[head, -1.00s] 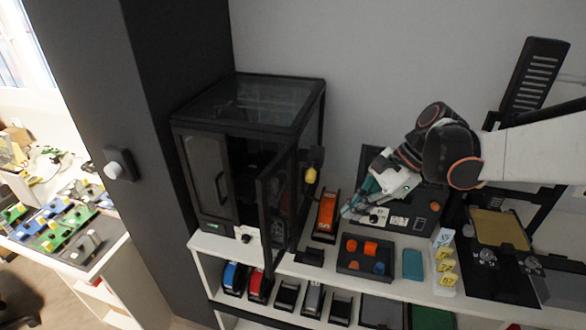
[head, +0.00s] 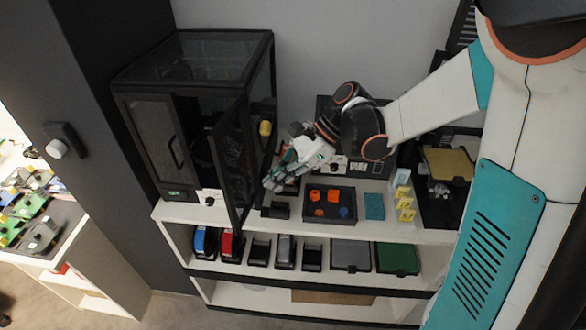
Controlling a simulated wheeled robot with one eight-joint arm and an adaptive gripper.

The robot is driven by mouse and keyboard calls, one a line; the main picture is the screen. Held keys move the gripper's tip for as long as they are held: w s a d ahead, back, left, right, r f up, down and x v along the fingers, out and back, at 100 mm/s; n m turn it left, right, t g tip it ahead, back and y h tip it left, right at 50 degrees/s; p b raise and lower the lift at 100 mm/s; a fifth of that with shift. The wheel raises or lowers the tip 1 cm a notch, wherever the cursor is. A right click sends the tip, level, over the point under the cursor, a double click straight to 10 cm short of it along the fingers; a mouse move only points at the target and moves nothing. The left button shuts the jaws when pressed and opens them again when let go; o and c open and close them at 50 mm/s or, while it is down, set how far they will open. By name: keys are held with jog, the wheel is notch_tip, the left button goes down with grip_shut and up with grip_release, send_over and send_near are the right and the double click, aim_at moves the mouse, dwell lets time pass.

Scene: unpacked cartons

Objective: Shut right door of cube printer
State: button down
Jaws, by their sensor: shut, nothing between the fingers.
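The cube printer (head: 215,45) is a black-framed box with clear panels at the left end of the white shelf. Its left door (head: 158,142) lies flat in the front face, with a dark handle. Its right door (head: 234,165) stands open, swung out toward the front and seen nearly edge-on. The dark interior shows between the two doors. My gripper (head: 270,183) is shut and empty, just right of the open right door, at about its middle to lower height. I cannot tell whether the fingertips touch the door.
A black tray (head: 329,221) with orange and blue pieces, a teal block (head: 374,206) and yellow tags (head: 405,205) sit right of my gripper. A yellow spool (head: 265,128) hangs on the printer's right side. Several coloured holders (head: 231,245) stand on the shelf below.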

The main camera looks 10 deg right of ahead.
jog(key=shift+s+a, duration=0.15)
jog(key=shift+a, duration=1.3)
jog(key=shift+r, duration=0.1)
jog(key=shift+a, duration=0.15)
